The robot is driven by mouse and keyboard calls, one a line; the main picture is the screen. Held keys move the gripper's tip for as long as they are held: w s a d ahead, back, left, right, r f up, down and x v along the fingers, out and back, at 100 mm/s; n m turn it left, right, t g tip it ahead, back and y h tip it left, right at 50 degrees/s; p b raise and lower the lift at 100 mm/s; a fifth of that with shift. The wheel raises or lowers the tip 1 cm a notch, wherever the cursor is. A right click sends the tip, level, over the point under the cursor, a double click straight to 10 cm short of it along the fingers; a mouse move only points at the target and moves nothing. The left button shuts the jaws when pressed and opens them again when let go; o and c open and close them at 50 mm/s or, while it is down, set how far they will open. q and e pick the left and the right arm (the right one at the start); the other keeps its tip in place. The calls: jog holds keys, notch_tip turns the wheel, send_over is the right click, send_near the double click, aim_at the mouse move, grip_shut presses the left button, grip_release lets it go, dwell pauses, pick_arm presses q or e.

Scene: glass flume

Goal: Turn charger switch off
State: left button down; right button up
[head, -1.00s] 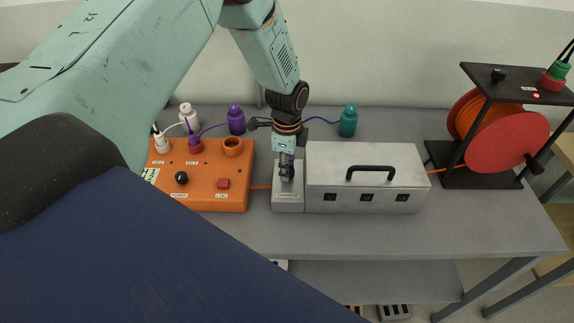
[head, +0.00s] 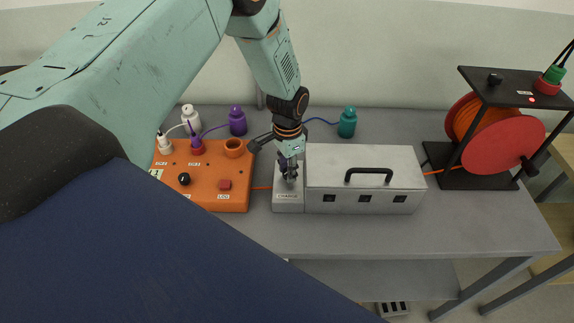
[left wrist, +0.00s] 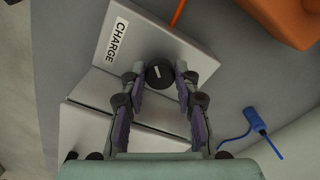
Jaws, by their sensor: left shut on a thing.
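The charge box (head: 288,200) is a small grey block on the table with a CHARGE label; it also shows in the left wrist view (left wrist: 165,38). Its switch is a round black knob (left wrist: 159,74) with a small pale mark, on the box's top face. My left gripper (head: 289,174) points down onto the box. In the left wrist view, its two fingers (left wrist: 159,80) stand on either side of the knob and are shut on it. In the head view the fingers mostly hide the knob. My right gripper is in neither view.
A grey case (head: 365,163) with a black handle adjoins the box on the right. An orange panel (head: 213,185) with a knob, button and plugs stands left. A cable reel (head: 495,130) is far right.

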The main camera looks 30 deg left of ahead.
pick_arm(q)
jog(key=n, duration=0.1)
jog(key=n+p, duration=0.1)
jog(key=n, duration=0.3)
jog(key=shift+w+r, duration=0.25)
jog(key=shift+w+n+p, duration=0.1)
jog(key=shift+n+p, duration=0.55)
jog(key=shift+n, duration=1.15)
jog(key=c, duration=1.3)
grip_release()
jog(key=o, duration=0.3)
jog(key=shift+f, duration=0.1)
jog(key=shift+s, duration=0.2)
jog(key=shift+f, duration=0.1)
jog(key=shift+s+d, duration=0.1)
